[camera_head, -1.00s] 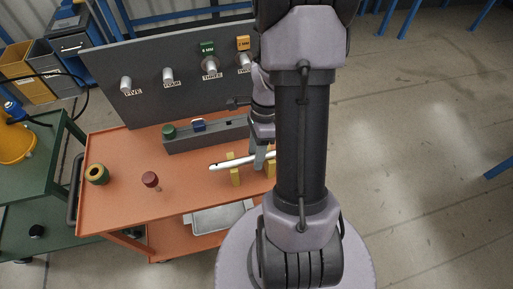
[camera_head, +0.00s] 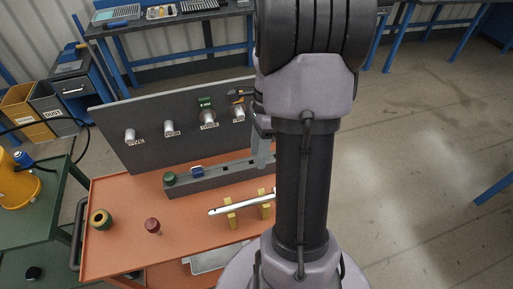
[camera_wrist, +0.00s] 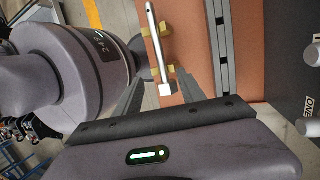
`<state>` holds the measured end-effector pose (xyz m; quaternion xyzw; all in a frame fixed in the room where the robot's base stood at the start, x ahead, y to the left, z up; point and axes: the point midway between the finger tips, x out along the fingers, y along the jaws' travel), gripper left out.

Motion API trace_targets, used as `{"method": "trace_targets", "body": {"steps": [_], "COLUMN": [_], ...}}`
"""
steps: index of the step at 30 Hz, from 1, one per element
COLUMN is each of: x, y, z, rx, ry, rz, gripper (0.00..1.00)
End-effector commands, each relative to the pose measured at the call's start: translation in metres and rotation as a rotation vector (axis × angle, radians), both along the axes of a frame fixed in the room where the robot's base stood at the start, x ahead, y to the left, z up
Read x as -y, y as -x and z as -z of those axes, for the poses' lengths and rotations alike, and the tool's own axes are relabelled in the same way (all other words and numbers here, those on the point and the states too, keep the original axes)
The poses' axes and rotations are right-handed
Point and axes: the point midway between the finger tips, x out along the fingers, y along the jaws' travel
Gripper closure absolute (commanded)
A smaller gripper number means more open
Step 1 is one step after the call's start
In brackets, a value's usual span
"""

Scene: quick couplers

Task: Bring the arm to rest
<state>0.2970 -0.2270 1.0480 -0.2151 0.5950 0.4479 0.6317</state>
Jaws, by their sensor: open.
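My gripper (camera_wrist: 175,72) is open, with its two fingers spread apart and nothing between them in the wrist view. In the head view it is mostly hidden behind my own arm; a grey finger (camera_head: 262,152) shows beside the arm, above the orange cart top (camera_head: 120,245). A white bar-shaped tool (camera_head: 240,203) lies across two yellow blocks (camera_head: 231,218) on the cart, apart from my gripper. It also shows in the wrist view (camera_wrist: 154,38), beyond the fingers.
A grey upright panel (camera_head: 150,112) with several labelled couplers stands behind; a green tag (camera_head: 205,102) is at one. A grey rail (camera_head: 220,180) holds a green and a blue piece. The floor at right is clear.

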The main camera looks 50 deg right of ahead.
Motion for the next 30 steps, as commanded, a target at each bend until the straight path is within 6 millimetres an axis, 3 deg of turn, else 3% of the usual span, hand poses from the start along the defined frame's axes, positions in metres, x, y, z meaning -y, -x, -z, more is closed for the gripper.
{"method": "trace_targets", "body": {"steps": [5,8,11,13,15,19,23,30], "x": [-0.001,-0.025,-0.089,-0.142,-0.187,-0.242,-0.264,-0.267], "y": [-0.001,-0.012,-0.025,-0.02,-0.007,0.022,0.038,0.041], "z": [-0.001,-0.019,-0.055,-0.077,-0.091,-0.1,-0.102,-0.103], "rx": [0.004,0.081,0.265,0.416,0.559,0.767,0.869,0.885], "ry": [0.003,0.042,0.136,0.209,0.281,0.391,0.45,0.461], "rz": [-0.007,-0.147,-0.503,-0.801,-1.076,-1.46,-1.641,-1.67], "gripper": [0.53,0.53,0.53,0.53,0.53,0.53,0.53,0.53]}}
